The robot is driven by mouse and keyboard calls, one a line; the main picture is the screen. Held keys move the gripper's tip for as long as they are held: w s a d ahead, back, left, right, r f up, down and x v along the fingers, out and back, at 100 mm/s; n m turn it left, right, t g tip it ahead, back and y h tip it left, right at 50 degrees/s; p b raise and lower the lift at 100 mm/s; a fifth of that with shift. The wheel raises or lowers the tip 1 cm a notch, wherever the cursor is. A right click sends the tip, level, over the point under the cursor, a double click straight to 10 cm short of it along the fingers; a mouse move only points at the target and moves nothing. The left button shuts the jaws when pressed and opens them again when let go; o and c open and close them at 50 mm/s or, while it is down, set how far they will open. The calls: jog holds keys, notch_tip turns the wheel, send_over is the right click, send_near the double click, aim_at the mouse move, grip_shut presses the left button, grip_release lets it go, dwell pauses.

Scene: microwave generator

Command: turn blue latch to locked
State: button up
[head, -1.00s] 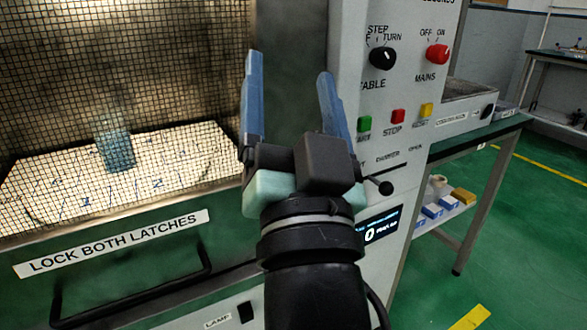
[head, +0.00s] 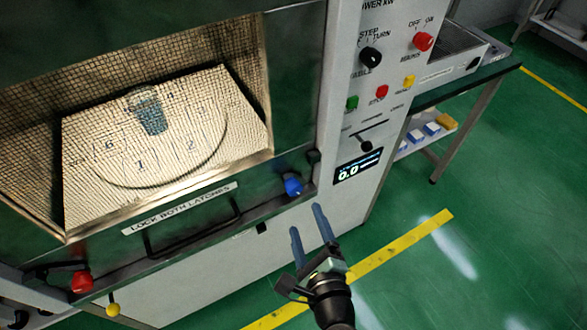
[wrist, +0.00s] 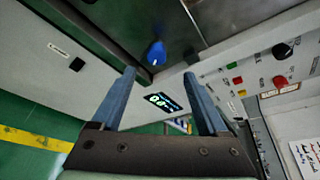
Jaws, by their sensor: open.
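The blue latch (head: 293,187) is a small rounded knob at the lower right corner of the microwave door, in the head view. In the wrist view the blue latch (wrist: 156,53) shows just beyond the gap between my fingertips. My gripper (head: 306,220) is below and slightly right of the latch in the head view, with its two blue fingers pointing up toward it. The fingers are apart and empty, and they also show in the wrist view (wrist: 160,75). I see no contact with the latch.
The control panel (head: 385,75) stands to the right. Green floor around my gripper is clear.

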aim_at(294, 192)
jog(key=x, duration=1.2)
jog(key=shift+w+f+b, duration=0.2)
jog(key=shift+f+b, duration=0.15)
jog(key=shift+f, duration=0.05)
jog(key=shift+c, duration=0.2)
